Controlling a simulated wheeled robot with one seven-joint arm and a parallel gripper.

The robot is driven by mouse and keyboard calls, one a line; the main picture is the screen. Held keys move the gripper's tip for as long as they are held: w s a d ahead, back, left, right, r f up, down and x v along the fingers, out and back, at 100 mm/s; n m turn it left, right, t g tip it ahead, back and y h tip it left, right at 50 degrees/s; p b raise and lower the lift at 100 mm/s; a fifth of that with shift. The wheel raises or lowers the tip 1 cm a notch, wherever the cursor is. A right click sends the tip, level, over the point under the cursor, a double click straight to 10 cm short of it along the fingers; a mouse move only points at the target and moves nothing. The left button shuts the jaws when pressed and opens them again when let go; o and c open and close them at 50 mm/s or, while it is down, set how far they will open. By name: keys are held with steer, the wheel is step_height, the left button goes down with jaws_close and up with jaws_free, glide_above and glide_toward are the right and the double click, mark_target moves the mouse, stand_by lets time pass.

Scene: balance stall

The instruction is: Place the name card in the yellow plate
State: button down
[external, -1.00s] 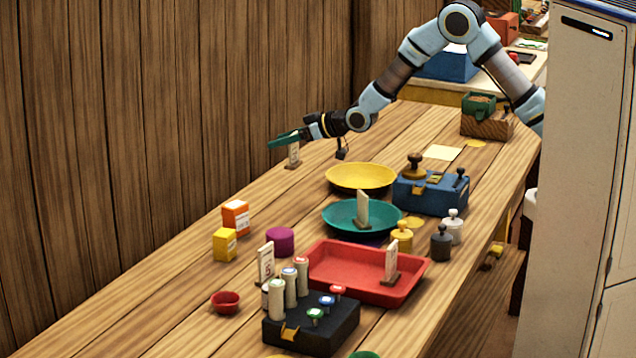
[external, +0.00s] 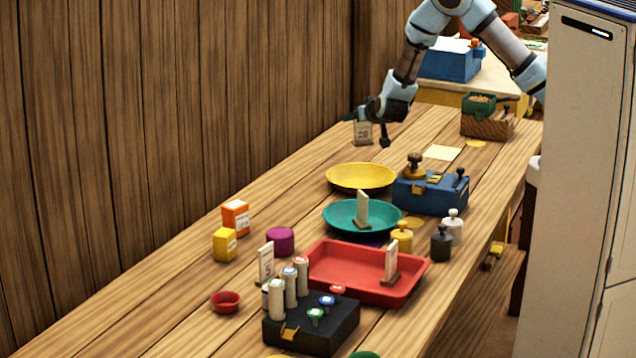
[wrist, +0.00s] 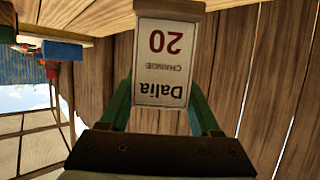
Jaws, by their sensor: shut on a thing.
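My gripper (wrist: 161,92) is shut on a white name card (wrist: 165,55) with a wooden base. The wrist view shows it upside down, reading "Dalia", "CHANGE" and a red "20", between the green fingers. In the external view the card (external: 363,132) hangs upright below my wrist, near the wall side of the table and beyond the yellow plate. The yellow plate (external: 361,179) is an empty shallow dish on the table, between the card and the green plate (external: 340,222).
Another card (external: 362,206) stands in the green plate. More cards stand at the red tray (external: 340,292) and behind the black weight box (external: 312,330). A blue box (external: 430,195) sits right of the yellow plate. The table left of the yellow plate is clear.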

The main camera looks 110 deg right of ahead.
mark_target(362, 128)
steer(key=shift+f+b, duration=3.85)
steer(key=shift+f, duration=1.5)
jaws_free()
step_height(362, 128, up, 7)
steer(key=p, duration=0.5)
steer(key=shift+r, duration=0.15)
